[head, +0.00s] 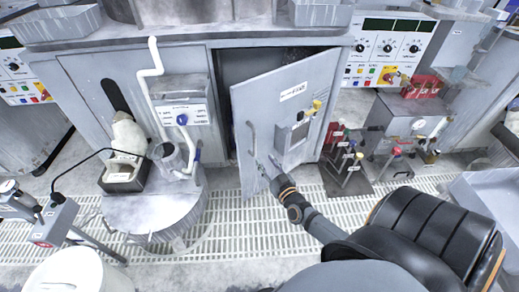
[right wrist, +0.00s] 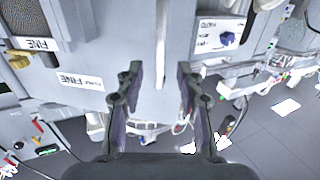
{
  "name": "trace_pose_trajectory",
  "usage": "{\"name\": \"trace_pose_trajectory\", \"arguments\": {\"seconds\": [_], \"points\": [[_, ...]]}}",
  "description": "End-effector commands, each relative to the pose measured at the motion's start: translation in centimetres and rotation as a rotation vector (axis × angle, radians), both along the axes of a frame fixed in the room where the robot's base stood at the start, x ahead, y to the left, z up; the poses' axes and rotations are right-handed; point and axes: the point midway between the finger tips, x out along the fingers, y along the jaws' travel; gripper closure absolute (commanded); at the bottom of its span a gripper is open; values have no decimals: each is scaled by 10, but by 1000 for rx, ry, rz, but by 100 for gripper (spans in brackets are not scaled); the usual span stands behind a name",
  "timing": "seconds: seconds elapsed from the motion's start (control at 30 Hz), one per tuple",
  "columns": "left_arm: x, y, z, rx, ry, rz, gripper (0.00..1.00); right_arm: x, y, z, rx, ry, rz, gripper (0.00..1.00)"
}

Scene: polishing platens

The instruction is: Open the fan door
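The grey door (head: 285,115) stands ajar in the head view, its left edge swung out from the cabinet and a dark gap behind it. It bears a small white label (head: 293,91) and a vertical bar handle (head: 251,138) near its left edge. My right gripper (head: 264,166) is by the lower left part of the door, close to the handle. In the right wrist view my right gripper (right wrist: 157,72) is open, and a pale vertical bar (right wrist: 161,40) shows between its fingers without visible contact.
A round grey drum (head: 155,212) with a clear beaker stands left of the door. A rack of colored handles (head: 345,165) stands right of it. Control panels (head: 388,48) are behind. The grated floor (head: 235,215) before the door is mostly clear.

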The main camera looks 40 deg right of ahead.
Motion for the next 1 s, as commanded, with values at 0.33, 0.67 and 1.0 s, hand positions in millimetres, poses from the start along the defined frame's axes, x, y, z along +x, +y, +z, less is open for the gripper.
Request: {"name": "trace_pose_trajectory", "arguments": {"seconds": [0.33,0.67,1.0], "points": [[10,-1,1,0,-6,0,60,27,-4,7,5,-22,-3,63],[40,-5,11,-4,-16,-1,60,91,-14,6,4,-19,-3,63],[49,-8,22,-8,-13,0,60,105,-16,8,6,-16,-2,63]]}}
